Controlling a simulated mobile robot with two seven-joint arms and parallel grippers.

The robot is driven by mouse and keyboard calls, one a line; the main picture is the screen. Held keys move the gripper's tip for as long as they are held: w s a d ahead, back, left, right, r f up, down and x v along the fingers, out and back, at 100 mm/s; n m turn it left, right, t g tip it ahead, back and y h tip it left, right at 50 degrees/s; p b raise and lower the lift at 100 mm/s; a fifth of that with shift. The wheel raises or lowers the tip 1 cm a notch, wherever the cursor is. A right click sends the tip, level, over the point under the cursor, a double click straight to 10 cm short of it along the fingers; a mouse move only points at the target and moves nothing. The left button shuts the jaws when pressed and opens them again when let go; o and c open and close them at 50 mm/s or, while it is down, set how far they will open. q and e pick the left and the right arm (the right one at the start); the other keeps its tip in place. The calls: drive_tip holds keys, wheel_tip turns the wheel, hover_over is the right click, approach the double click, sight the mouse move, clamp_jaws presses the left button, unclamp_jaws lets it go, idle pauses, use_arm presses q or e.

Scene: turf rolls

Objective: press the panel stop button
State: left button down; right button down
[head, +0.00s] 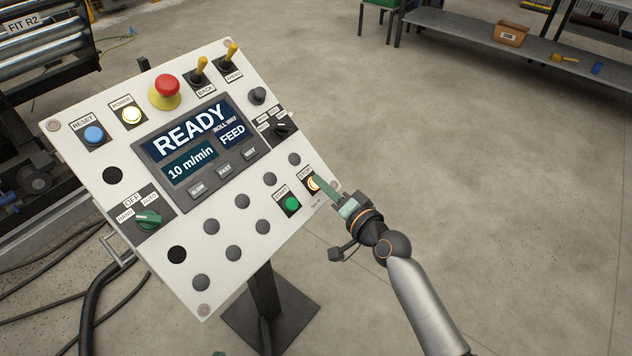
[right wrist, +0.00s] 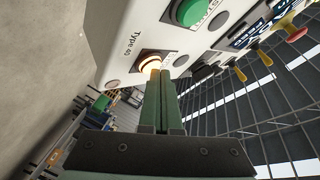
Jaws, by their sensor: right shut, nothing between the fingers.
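The white control panel (head: 140,180) stands tilted on a dark post, and its screen (head: 195,140) reads READY and 10 m/min. The stop button (head: 313,184) is at the panel's right corner and glows orange-white. It also shows in the right wrist view (right wrist: 148,62), partly covered by my fingertips. My right gripper (head: 322,183) is shut and empty, with its green fingertips at the stop button. They look touching or very close; I cannot tell how far the button is pushed in. The green start button (head: 291,203) is just left of it.
A red mushroom button (head: 167,86), yellow levers (head: 200,68), a blue reset button (head: 94,134) and a green selector (head: 147,219) are elsewhere on the panel. A shelf (head: 480,40) stands at the back right. The floor on the right is clear.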

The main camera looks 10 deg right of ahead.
idle(0.4)
drive_tip(key=shift+s+d+r+p, duration=0.25)
drive_tip(key=shift+s+r+p, duration=0.25)
drive_tip(key=shift+p, duration=0.15)
drive_tip(key=shift+r, duration=0.1)
drive_tip(key=r+p, duration=0.1)
drive_tip(key=s+d+r+p, duration=0.2)
drive_tip(key=p, duration=0.1)
drive_tip(key=shift+s+r, duration=0.2)
drive_tip(key=shift+r, duration=0.15)
idle(0.6)
